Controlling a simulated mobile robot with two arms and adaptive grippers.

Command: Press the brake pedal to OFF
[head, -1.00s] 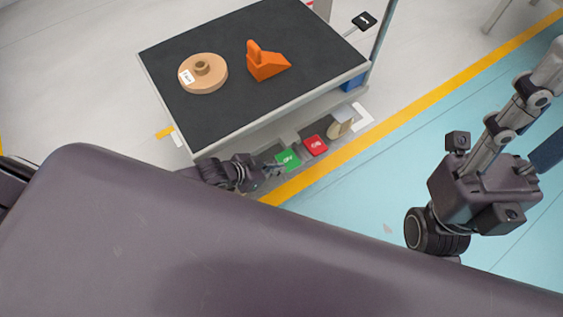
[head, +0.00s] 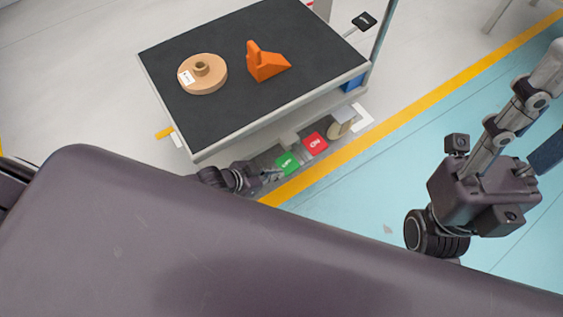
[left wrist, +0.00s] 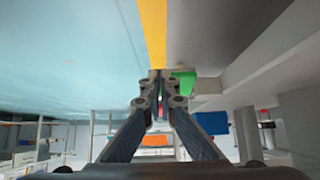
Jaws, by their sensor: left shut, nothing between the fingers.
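The brake pedals sit low on the foot plate at the table's near right side. The green pedal (head: 287,163) has white lettering that looks like OFF. The red pedal (head: 315,144) beside it is marked ON. My left gripper (head: 279,173) is shut and empty, with its tips at the green pedal's near left edge; I cannot tell whether they touch it. In the left wrist view the shut fingertips (left wrist: 158,76) are just left of the green pedal (left wrist: 184,82).
The dark table (head: 225,100) stands above the pedals and carries a tan spool (head: 210,82) and an orange wedge (head: 267,65). A beige pedal-like piece (head: 339,129) is beyond the red one. A yellow floor line (head: 400,117) runs alongside; the blue floor is clear.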

